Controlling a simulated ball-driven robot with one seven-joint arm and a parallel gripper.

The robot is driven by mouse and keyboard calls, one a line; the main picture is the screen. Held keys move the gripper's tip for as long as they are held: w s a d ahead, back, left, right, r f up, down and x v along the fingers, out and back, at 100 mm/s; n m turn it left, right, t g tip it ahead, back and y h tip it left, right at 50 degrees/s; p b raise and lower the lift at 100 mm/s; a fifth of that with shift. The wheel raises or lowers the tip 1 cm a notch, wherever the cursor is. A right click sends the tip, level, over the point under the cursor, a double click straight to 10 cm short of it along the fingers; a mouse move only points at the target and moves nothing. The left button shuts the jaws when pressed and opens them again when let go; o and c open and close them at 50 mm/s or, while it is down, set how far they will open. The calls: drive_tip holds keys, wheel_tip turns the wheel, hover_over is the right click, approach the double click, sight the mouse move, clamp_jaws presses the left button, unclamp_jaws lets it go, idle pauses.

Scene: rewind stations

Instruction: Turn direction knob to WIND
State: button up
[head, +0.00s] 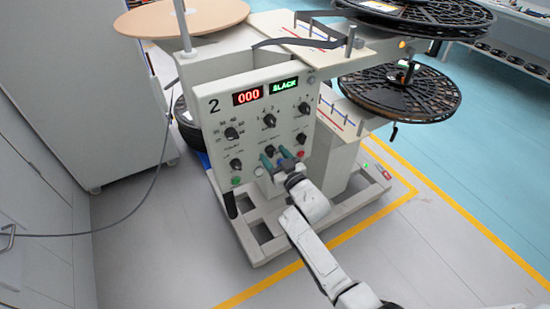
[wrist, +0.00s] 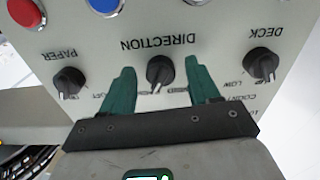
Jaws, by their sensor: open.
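The black DIRECTION knob (wrist: 160,72) is on the grey panel, under its upside-down label in the wrist view. Its white pointer mark points down and slightly left there. The small position labels beside it are partly hidden and I cannot read them. My gripper (wrist: 160,78) is open, with one green finger on each side of the knob. Gaps show between fingers and knob, so it is around the knob without visibly touching it. In the head view my gripper (head: 278,156) is at the lower middle of the panel (head: 215,130), largely covering that area.
The PAPER knob (wrist: 68,82) and DECK knob (wrist: 263,65) lie close outside the fingers. Red (wrist: 24,12) and blue (wrist: 104,6) buttons are nearby. The station's displays (head: 284,86) read 000 and SLACK. A large black reel (head: 400,92) is at right.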

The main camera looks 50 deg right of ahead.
drive_tip(key=shift+c, duration=0.2)
drive_tip(key=c, duration=1)
drive_tip(key=shift+n, duration=0.4)
drive_tip(key=n+b, duration=0.3)
drive_tip(key=n, duration=0.8)
drive_tip(key=shift+s+d, duration=0.1)
drive_tip(key=o, duration=1)
drive_tip(key=shift+r, duration=0.1)
